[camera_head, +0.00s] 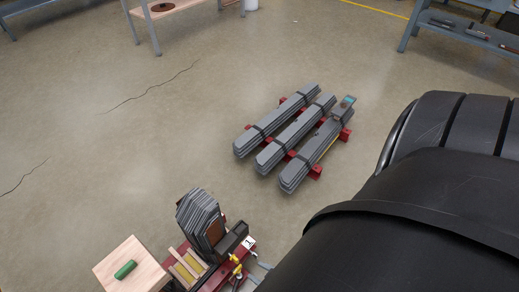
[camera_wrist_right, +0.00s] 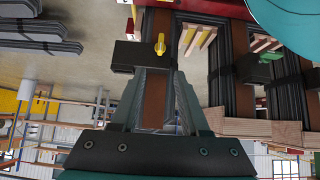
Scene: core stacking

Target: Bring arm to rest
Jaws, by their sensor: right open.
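My right gripper shows at the bottom of the right wrist view (camera_wrist_right: 158,85), its two greenish fingers apart. A brown strip shows between and beyond the fingers, and I cannot tell whether they touch it. In the head view, my black right arm fills the lower right and largely hides the gripper. A stack of grey plates (camera_head: 196,215) stands on a red frame (camera_head: 213,281) just left of the arm. A yellow handle (camera_head: 237,271) sits on that frame, and a yellow handle (camera_wrist_right: 160,44) also shows beyond the fingers. My left gripper is not in view.
Three long strapped bundles of grey plates (camera_head: 293,130) lie on red supports on the floor. A wooden block (camera_head: 130,262) with a green object (camera_head: 125,269) is at lower left. Workbenches stand along the back. The middle left floor is clear. Dark laminated columns (camera_wrist_right: 235,70) stand close to the right gripper.

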